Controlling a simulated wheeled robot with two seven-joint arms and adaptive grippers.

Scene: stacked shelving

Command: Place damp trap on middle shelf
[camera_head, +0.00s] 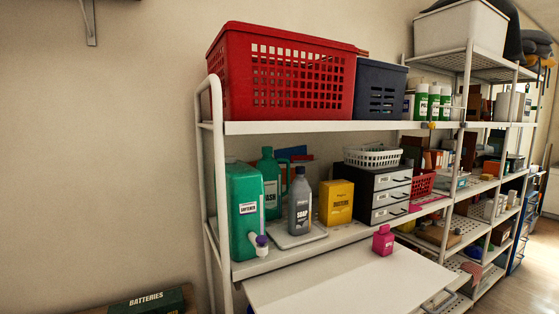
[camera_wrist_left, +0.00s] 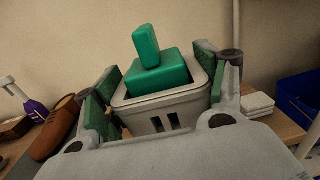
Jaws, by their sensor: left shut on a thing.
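The damp trap, a pale grey tub (camera_wrist_left: 165,107) with dark slots in its front and a green block-shaped top (camera_wrist_left: 158,72), shows in the left wrist view. My left gripper (camera_wrist_left: 160,95) is shut on it, with a green-padded finger against each side. Neither gripper shows in the head view, and the right one is in no view. In the head view the middle shelf (camera_head: 345,238) holds a green softener jug (camera_head: 246,222), a green wash bottle, a grey soap bottle (camera_head: 300,205) on a tray, a yellow box (camera_head: 337,203) and a dark drawer unit (camera_head: 384,193).
A small pink bottle (camera_head: 383,240) stands near the shelf's front. A flat white surface (camera_head: 345,285) extends in front. A red basket (camera_head: 285,75) sits on the top shelf. A brown shoe-like object (camera_wrist_left: 56,128) and blue bin (camera_wrist_left: 299,97) flank the held tub in the wrist view.

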